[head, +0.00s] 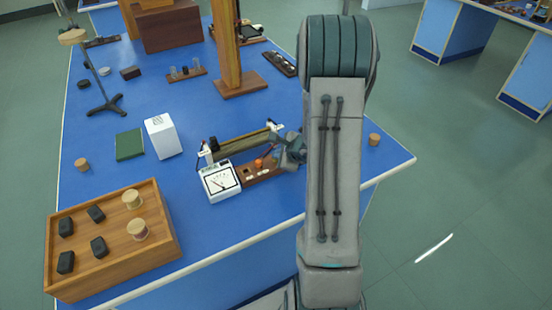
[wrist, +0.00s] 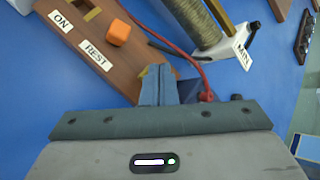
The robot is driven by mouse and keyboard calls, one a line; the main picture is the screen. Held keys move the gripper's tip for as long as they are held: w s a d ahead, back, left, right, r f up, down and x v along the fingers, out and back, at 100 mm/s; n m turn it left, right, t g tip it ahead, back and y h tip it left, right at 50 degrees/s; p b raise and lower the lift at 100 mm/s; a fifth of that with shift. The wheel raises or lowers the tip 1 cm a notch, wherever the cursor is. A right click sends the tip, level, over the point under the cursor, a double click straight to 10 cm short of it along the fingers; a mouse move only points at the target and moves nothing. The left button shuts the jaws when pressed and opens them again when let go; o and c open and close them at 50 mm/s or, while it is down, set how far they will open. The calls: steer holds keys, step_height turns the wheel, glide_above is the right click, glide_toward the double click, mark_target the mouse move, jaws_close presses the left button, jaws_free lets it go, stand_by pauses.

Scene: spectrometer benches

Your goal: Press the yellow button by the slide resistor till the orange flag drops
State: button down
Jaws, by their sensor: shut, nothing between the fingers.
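The slide resistor (head: 240,142) lies on the blue bench; its coil (wrist: 197,20) and MIN label show at the top of the wrist view. In front of it is a brown wooden board (head: 262,174) with ON and REST labels. The orange flag (wrist: 119,32) is on this board near the REST label; it also shows in the head view (head: 259,163). I cannot tell whether it is raised. My gripper (wrist: 158,75) is shut and empty, its fingertips over the board's end. A yellowish sliver shows beside the tips, perhaps the button, mostly hidden; contact is unclear.
A white meter (head: 221,184) stands left of the board. A red wire (wrist: 185,50) runs close to my fingers. A wooden tray (head: 165,238) with weights is at the front left, and a cork (head: 374,140) is at the right.

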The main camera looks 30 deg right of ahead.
steer(key=shift+r+p, duration=0.3)
steer(key=shift+r, duration=0.6)
steer(key=shift+r+p, duration=1.5)
steer(key=shift+r, duration=1)
